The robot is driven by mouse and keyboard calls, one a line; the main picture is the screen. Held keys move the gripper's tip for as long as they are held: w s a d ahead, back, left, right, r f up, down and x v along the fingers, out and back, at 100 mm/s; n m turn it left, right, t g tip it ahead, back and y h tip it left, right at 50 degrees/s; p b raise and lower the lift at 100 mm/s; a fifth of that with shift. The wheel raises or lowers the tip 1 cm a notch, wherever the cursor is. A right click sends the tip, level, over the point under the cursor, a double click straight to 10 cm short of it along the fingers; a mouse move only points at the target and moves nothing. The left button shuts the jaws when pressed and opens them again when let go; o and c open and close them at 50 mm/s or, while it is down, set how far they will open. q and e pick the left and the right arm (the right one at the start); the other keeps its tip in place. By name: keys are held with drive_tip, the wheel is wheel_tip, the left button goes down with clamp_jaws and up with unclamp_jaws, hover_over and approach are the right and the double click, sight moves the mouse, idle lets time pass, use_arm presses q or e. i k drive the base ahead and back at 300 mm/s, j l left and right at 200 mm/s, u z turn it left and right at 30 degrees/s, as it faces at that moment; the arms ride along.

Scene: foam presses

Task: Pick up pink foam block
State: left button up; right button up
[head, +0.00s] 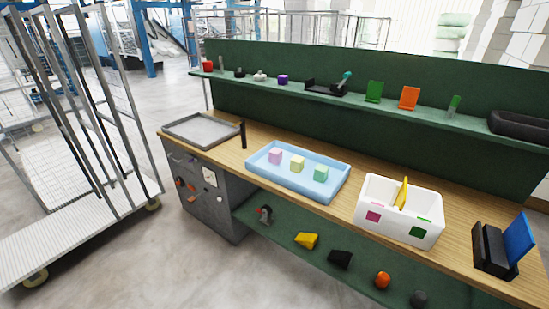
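A pale pink, slightly lilac foam block (275,156) sits in the light blue tray (333,190) on the wooden workbench. It is the leftmost of three blocks in a row. A pale yellow block (297,164) and a green block (320,174) stand to its right, with gaps between them. Nothing touches the pink block except the tray floor. Neither of my grippers shows in the head view.
A white box (400,231) with a yellow divider and pink and green squares stands right of the tray. A grey tray (201,130) and an upright black bar (243,135) are at left. A shelf (330,99) of small objects runs behind. A black holder (492,250) stands far right.

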sight(276, 156)
drive_tip(key=i+j+z, duration=0.2)
drive_tip(key=j+z, duration=0.25)
drive_tip(key=j, duration=0.15)
drive_tip(key=i+j+z, duration=0.15)
drive_tip(key=j+z, duration=0.3)
drive_tip(key=j, duration=0.15)
drive_tip(key=j+z, duration=0.45)
drive_tip(key=j, duration=0.2)
drive_tip(key=k+j+z, duration=0.1)
drive_tip(key=j+z, duration=0.35)
drive_tip(key=j, duration=0.2)
